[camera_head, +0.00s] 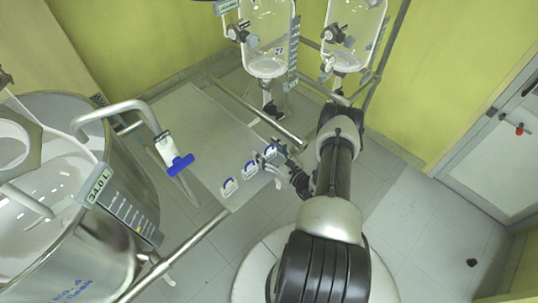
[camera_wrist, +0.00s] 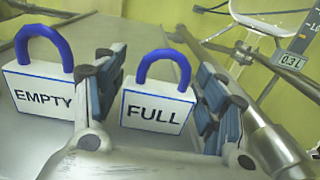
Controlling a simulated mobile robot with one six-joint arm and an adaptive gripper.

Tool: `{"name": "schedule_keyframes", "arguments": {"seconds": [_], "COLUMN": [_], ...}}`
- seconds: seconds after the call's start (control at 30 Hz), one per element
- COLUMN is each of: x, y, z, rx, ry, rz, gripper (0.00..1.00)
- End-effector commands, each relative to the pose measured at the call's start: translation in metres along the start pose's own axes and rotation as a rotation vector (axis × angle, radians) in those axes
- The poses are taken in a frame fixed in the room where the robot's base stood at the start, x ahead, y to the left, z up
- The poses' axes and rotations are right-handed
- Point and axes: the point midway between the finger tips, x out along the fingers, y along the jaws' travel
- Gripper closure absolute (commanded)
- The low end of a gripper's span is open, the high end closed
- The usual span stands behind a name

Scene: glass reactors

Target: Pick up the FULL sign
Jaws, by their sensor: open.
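The FULL sign (camera_wrist: 156,111) is a white padlock-shaped block with a blue shackle and dark lettering. It stands upright on the grey table, between the two fingers of my open gripper (camera_wrist: 160,95) in the wrist view. Gaps show on both sides, wider on the right, and nothing is gripped. The EMPTY sign (camera_wrist: 42,88), of the same shape, stands just left of the left finger. In the head view my gripper (camera_head: 275,161) is at the table's right edge, around the last sign (camera_head: 270,153) of a row; its lettering is too small to read there.
The grey table (camera_head: 205,125) also bears two more signs, a middle one (camera_head: 249,169) and a near one (camera_head: 229,187). Metal rails run along the table. Glass reactors (camera_head: 267,45) stand behind, and a large steel vessel (camera_head: 110,235) stands at left.

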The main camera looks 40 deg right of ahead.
Motion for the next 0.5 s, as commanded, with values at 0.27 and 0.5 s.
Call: {"name": "schedule_keyframes", "arguments": {"seconds": [0.27, 0.5], "x": [-0.0003, -0.0004], "y": [0.0000, 0.0000], "z": [0.0001, 0.0001], "rx": [0.000, 0.000], "ry": [0.000, 0.000], "rz": [0.000, 0.000], "gripper": [0.50, 0.66]}}
